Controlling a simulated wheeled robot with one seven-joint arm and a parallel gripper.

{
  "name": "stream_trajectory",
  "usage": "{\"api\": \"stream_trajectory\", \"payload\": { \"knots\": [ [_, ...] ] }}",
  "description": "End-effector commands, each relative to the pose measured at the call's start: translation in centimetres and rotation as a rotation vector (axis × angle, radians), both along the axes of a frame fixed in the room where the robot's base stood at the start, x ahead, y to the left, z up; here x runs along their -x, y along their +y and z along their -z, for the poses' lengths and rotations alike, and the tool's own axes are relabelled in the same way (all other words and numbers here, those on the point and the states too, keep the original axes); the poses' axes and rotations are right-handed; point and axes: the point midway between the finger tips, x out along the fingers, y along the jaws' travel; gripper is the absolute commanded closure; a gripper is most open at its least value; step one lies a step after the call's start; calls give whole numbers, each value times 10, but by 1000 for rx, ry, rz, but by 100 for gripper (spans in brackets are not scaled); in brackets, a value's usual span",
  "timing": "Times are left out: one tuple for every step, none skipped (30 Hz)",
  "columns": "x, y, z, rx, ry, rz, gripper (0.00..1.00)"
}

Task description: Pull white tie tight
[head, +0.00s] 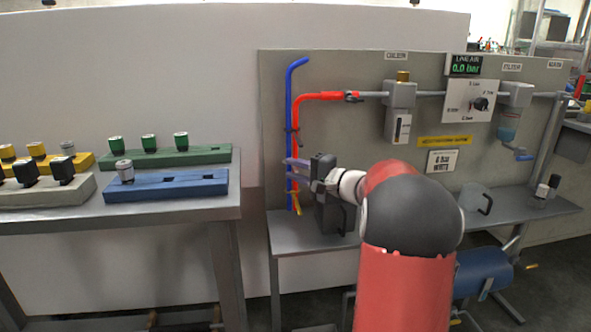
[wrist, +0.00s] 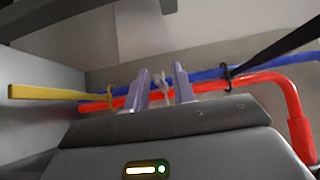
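A blue hose (head: 289,90) and a red hose (head: 318,96) run down the grey panel side by side. In the wrist view the blue hose (wrist: 205,75) and red hose (wrist: 232,84) cross behind my fingers. The small white tie (wrist: 162,88) is at the hoses between my fingertips; its tail is partly hidden. My gripper (wrist: 161,78) has its two pale lilac fingers apart, one each side of the white tie, with gaps showing. In the head view my gripper (head: 294,168) is at the hoses, and the white tie cannot be made out.
A yellow tie (wrist: 55,93) sticks out left of my fingers and a black tie (wrist: 275,50) right, both around the hoses. A grey shelf (head: 285,236) lies below. A table (head: 150,212) with fitting blocks stands left.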

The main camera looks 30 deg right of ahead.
Motion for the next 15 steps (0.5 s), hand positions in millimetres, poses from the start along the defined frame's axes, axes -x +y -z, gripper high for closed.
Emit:
{"api": "stream_trajectory", "payload": {
  "knots": [
    [-2,1,0,0,0,0,75],
    [-2,1,0,0,0,0,75],
    [-2,1,0,0,0,0,75],
    [-3,1,0,0,0,0,75],
    [-2,1,0,0,0,0,75],
    [-2,1,0,0,0,0,75],
    [-2,1,0,0,0,0,75],
    [-2,1,0,0,0,0,75],
    [-2,1,0,0,0,0,77],
    [-2,1,0,0,0,0,81],
    [-2,1,0,0,0,0,85],
    [-2,1,0,0,0,0,90],
    [-2,1,0,0,0,0,94],
    [-2,1,0,0,0,0,98],
    [-2,1,0,0,0,0,100]
  ]
}}
